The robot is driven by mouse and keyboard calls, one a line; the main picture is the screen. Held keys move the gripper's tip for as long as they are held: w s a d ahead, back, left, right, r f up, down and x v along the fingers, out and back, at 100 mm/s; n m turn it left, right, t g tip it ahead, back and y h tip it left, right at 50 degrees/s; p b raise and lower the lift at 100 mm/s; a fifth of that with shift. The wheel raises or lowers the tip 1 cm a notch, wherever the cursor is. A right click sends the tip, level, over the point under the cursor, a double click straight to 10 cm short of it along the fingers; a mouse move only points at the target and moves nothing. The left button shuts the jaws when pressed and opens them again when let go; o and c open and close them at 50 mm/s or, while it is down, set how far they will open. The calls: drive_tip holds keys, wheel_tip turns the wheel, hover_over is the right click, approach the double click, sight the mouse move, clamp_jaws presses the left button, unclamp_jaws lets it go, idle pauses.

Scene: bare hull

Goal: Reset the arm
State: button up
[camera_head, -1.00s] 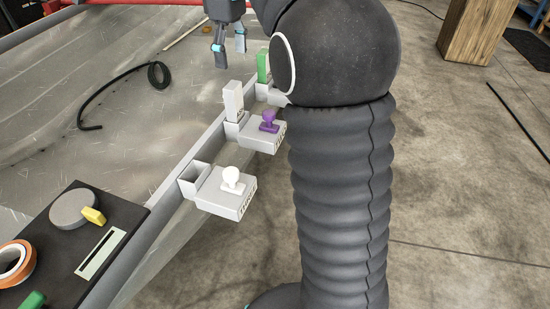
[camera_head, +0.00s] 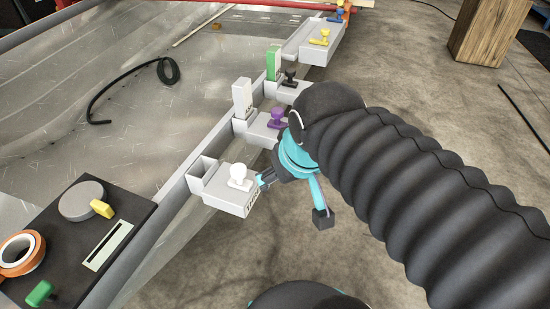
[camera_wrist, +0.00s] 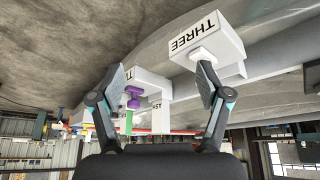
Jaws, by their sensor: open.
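My gripper (camera_head: 293,199) is open and empty in the head view. It hangs beside the rail, close to the front grey block with the white knob (camera_head: 238,178). One finger shows near that block's right side, the other over the floor. I cannot tell whether the finger touches the block. In the wrist view my gripper (camera_wrist: 160,84) has its two fingers spread wide, with nothing between the tips. The block marked THREE (camera_wrist: 205,46) shows behind the right finger. My dark ribbed arm comes in from the right in the head view.
Along the rail stand a purple knob (camera_head: 277,118), a white upright block (camera_head: 242,98), a green one (camera_head: 273,62) and a yellow knob (camera_head: 324,37). A black tray (camera_head: 150,214) with orange tape (camera_head: 34,254) lies at lower left.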

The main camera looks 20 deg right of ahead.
drive_tip(key=shift+s+f, duration=0.6)
drive_tip(key=shift+f, duration=0.15)
